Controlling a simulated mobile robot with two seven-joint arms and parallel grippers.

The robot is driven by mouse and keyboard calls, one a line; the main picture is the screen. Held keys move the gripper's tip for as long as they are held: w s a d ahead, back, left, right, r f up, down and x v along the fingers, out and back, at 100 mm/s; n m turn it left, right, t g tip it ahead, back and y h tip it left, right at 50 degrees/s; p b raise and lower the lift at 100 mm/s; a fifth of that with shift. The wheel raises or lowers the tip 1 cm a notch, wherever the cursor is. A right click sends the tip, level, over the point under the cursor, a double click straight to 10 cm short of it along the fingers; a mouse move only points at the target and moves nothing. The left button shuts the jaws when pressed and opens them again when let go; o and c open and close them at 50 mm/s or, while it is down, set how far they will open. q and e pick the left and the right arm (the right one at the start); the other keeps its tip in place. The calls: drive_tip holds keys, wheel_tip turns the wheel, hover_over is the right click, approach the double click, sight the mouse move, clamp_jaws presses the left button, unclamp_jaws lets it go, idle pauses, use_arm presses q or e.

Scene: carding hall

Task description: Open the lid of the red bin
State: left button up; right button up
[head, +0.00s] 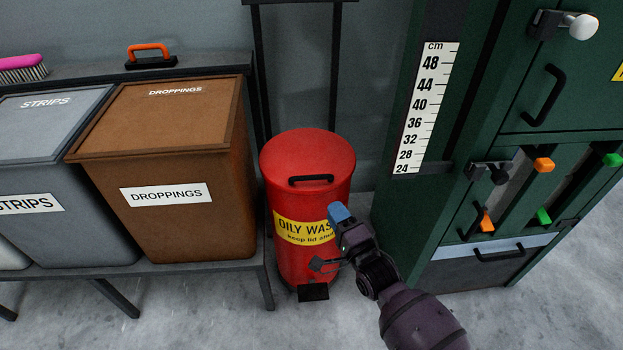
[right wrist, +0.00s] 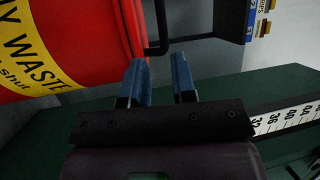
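The red bin (head: 292,255) stands on the floor with its round lid (head: 320,150) shut. A black bar handle (head: 310,180) is on the lid near its front. A yellow label reads oily waste, its right end partly hidden by my right gripper (head: 340,214). That gripper is in front of the bin's right side, below the lid handle in the picture. In the right wrist view its blue fingers (right wrist: 160,72) are apart with nothing between them. The handle (right wrist: 162,25) lies just beyond the fingertips there, apparently not touched. My left gripper is out of view.
A brown droppings bin (head: 185,225) and a grey strips bin (head: 65,235) stand on a bench to the left. A green cabinet (head: 440,215) with a cm scale (head: 425,105) stands close on the right. A black pedal (head: 313,292) is at the red bin's foot.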

sight(313, 177)
drive_tip(key=b+x, duration=0.2)
drive_tip(key=x, duration=0.7)
drive_tip(key=shift+w+a, duration=0.2)
drive_tip(key=shift+w, duration=0.1)
drive_tip(key=shift+x, duration=0.9)
drive_tip(key=shift+r, duration=0.15)
drive_tip(key=shift+c, duration=0.2)
clamp_jaws()
